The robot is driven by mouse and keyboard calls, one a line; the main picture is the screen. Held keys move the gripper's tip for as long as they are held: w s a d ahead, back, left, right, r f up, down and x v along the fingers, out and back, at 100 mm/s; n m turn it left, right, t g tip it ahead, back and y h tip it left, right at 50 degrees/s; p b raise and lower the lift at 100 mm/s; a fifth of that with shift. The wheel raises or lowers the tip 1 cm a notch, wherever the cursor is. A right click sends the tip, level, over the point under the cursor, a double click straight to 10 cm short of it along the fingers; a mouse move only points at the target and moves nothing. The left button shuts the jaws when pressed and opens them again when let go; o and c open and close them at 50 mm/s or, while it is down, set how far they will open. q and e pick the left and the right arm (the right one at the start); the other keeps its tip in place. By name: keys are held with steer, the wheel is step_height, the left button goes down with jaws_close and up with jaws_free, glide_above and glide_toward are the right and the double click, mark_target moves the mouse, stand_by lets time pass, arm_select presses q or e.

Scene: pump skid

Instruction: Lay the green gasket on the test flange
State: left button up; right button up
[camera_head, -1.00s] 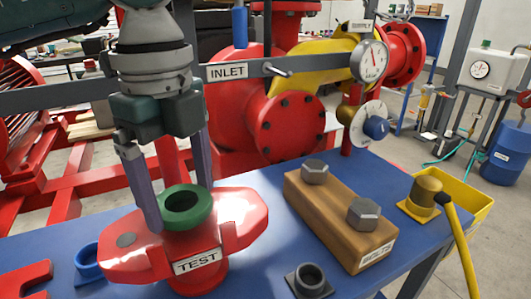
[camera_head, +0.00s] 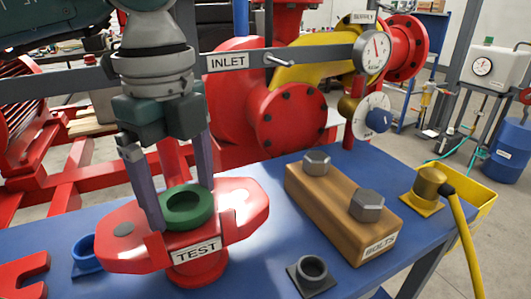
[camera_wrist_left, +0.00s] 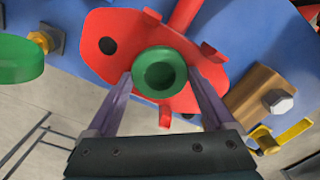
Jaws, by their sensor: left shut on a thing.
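The green gasket (camera_head: 187,208) is a thick ring at the middle of the red test flange (camera_head: 243,197), which carries a TEST label. My left gripper (camera_head: 184,205) is shut on the gasket, one finger on each side of it. In the left wrist view the gasket (camera_wrist_left: 159,73) lies between the fingertips, over the centre of the red flange (camera_wrist_left: 98,28). The gasket is level and very low; I cannot tell whether it touches the flange face. My right gripper is not in view.
A wooden block (camera_head: 335,222) labelled BOLTS holds two grey bolts right of the flange. Red INLET piping rises behind.

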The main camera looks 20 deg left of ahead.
arm_select(q)
steer(key=o, duration=1.1)
steer(key=shift+r, duration=0.1)
